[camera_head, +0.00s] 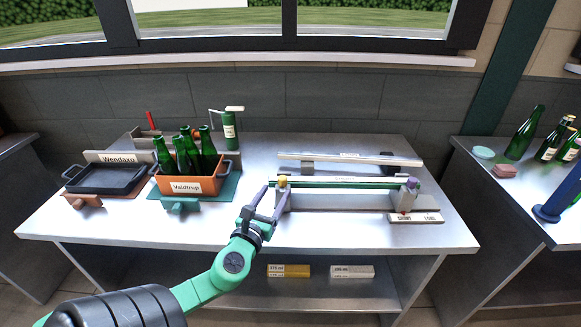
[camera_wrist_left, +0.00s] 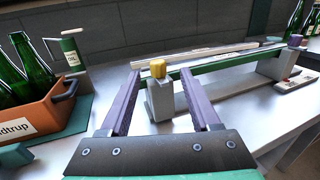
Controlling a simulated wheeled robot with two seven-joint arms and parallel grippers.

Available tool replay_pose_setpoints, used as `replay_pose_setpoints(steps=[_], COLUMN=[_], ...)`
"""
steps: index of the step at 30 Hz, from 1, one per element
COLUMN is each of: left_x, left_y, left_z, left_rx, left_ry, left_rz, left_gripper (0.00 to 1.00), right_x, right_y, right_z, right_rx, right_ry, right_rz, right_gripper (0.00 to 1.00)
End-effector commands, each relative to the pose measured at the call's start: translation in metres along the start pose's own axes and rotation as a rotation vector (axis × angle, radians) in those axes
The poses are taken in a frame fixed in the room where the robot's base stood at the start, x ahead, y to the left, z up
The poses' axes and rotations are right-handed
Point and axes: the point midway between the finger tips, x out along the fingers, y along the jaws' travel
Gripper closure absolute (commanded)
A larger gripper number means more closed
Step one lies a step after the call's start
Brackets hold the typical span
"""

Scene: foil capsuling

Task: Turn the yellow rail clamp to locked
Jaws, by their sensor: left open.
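The yellow rail clamp (camera_head: 282,182) is a small knob on top of a grey post at the left end of the green rail (camera_head: 345,184). In the left wrist view the clamp (camera_wrist_left: 158,69) shows straight ahead. Whether it is locked cannot be told. My left gripper (camera_head: 272,194) is open and empty. Its two purple fingers (camera_wrist_left: 159,76) point at the clamp, one to each side in the picture; I see no contact. My right gripper is not in view.
A purple knob (camera_head: 411,182) sits at the rail's right end, above a labelled plate (camera_head: 415,217). A pale bar (camera_head: 350,160) runs behind the rail. An orange crate (camera_head: 188,187) of green bottles stands left, beside a dark tray (camera_head: 105,178). The front table strip is clear.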

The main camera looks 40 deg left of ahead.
Motion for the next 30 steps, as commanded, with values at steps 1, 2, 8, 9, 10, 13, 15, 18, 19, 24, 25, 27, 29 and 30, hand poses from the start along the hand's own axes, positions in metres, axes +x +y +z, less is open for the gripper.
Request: replay_pose_setpoints(steps=[1, 2, 8, 9, 10, 13, 15, 18, 19, 24, 25, 27, 29, 30], left_x=[0.013, 0.021, 0.068, 0.076, 0.082, 0.096, 0.101, 0.104, 0.104, 0.104, 0.104, 0.104, 0.104, 0.104], left_y=[0.0, 0.0, 0.001, 0.001, 0.002, 0.001, 0.001, 0.001, 0.001, 0.001, 0.001, 0.001, 0.001, 0.001], left_z=[0.006, 0.006, 0.003, 0.003, 0.002, 0.001, 0.0, 0.0, -0.001, -0.001, -0.001, -0.001, -0.001, -0.001], left_rx=[0.0, 0.002, -0.002, -0.001, -0.001, -0.003, -0.003, -0.003, -0.003, -0.003, -0.003, -0.003, -0.003, -0.003], left_ry=[-0.005, -0.006, -0.003, -0.003, -0.003, -0.001, 0.0, 0.002, 0.002, 0.002, 0.002, 0.002, 0.002, 0.002], left_rz=[0.0, 0.001, 0.003, 0.004, 0.004, 0.003, 0.003, 0.002, 0.002, 0.002, 0.002, 0.002, 0.002, 0.002], left_gripper=[0.37, 0.37, 0.37, 0.37, 0.37, 0.37, 0.37, 0.37, 0.37, 0.44, 0.56, 0.83, 1.0, 1.0], right_x=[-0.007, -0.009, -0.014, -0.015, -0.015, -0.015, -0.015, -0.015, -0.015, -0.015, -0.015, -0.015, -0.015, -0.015], right_y=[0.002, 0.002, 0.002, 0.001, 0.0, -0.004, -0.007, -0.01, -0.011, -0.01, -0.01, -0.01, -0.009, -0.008], right_z=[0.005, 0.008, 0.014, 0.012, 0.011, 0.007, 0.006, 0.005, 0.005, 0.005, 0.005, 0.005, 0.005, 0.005], right_rx=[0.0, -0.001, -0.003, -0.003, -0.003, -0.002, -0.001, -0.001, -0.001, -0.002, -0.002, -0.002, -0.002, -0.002], right_ry=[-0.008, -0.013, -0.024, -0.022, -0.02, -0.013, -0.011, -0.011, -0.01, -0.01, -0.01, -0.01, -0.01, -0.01], right_rz=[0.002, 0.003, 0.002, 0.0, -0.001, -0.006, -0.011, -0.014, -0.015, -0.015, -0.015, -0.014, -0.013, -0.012], right_gripper=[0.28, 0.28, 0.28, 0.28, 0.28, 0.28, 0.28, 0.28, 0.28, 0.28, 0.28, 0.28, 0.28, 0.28])
